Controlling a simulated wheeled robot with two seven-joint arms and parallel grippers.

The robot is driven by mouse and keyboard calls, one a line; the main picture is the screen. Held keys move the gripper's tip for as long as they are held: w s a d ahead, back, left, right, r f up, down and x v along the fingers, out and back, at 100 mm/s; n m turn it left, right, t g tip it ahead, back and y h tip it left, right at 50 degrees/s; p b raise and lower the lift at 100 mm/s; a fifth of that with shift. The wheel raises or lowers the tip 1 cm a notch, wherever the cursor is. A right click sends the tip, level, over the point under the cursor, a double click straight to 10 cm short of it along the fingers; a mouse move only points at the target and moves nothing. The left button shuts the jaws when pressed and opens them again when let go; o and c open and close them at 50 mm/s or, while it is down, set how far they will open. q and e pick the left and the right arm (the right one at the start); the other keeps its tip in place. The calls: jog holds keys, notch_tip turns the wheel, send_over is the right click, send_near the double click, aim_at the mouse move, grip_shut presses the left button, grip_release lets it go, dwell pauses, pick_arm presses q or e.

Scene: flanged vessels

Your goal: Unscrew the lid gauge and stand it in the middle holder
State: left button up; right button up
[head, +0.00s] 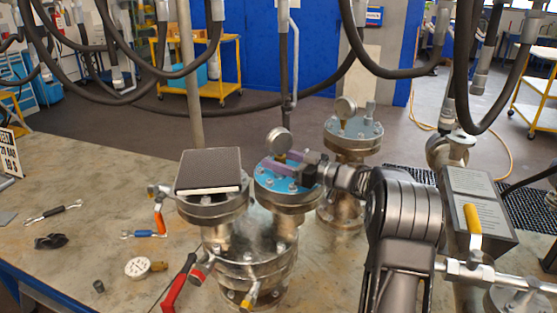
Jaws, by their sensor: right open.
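A round pressure gauge (279,141) stands upright on the blue-topped flanged lid (275,184) of the middle vessel. My right gripper (288,162) reaches in from the right, low over this lid. Its purple fingers are open and lie at the gauge's lower part. I cannot tell whether they touch its stem. A second gauge (345,107) stands on the blue lid of the vessel behind. I cannot make out the middle holder for certain. My left gripper is not in view.
A dark book-like block (209,168) lies on the left flange. A grey box (479,203) stands right of my arm. Dark hoses hang above.

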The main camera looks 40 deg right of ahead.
jog(key=b+v, duration=0.1)
jog(key=v, duration=0.5)
jog(key=shift+s+d+f+b, duration=0.1)
jog(key=shift+s+b, duration=0.15)
jog(key=shift+b, duration=0.15)
jog(key=shift+s+d, duration=0.25)
jog(key=shift+s, duration=0.35)
